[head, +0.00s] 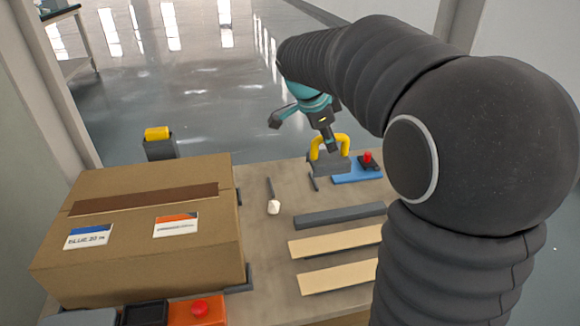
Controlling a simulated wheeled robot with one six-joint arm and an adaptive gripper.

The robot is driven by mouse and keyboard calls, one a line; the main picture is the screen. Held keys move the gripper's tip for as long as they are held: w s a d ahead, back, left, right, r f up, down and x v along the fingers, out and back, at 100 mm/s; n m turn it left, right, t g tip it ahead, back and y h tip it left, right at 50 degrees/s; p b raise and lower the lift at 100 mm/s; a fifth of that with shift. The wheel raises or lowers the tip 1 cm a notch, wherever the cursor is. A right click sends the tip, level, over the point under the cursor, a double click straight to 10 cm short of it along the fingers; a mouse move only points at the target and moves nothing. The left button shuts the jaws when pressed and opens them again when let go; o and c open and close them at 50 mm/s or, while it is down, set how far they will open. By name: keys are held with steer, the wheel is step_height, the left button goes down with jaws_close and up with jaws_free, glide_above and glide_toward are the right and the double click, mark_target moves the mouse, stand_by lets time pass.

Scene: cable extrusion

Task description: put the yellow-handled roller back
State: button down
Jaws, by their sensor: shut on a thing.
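The yellow-handled roller (344,146) shows near the back of the bench, with a yellow arched handle above a grey body. My gripper (331,145) reaches down from above and is shut on the yellow handle. The roller's grey body hangs below the handle, close to the bench top; I cannot tell whether it touches. The fingertips are small and partly merge with the handle.
A blue plate with a red-knobbed device (368,161) lies just right of the roller. A large cardboard box (140,230) fills the left. A grey bar (340,215) and pale strips (335,243) lie in front. A yellow-topped grey post (158,143) stands behind the box.

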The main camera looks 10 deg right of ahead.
steer(key=shift+w+a+f, duration=1.2)
steer(key=shift+w+f, duration=0.05)
steer(key=shift+f, duration=0.45)
steer(key=shift+w+a+f, duration=1.2)
steer(key=shift+f, duration=0.5)
steer(key=shift+w+a+f, duration=1.2)
steer(key=shift+w+f, duration=0.05)
steer(key=shift+f, duration=0.45)
steer(key=shift+f+b, duration=0.35)
steer(key=shift+b, duration=0.1)
steer(key=shift+f, duration=0.1)
steer(key=shift+s+f+b, duration=0.1)
steer(key=shift+f+b, duration=0.2)
steer(key=shift+b, duration=0.05)
steer(key=c, duration=1.1)
jaws_free()
steer(key=shift+f, duration=0.15)
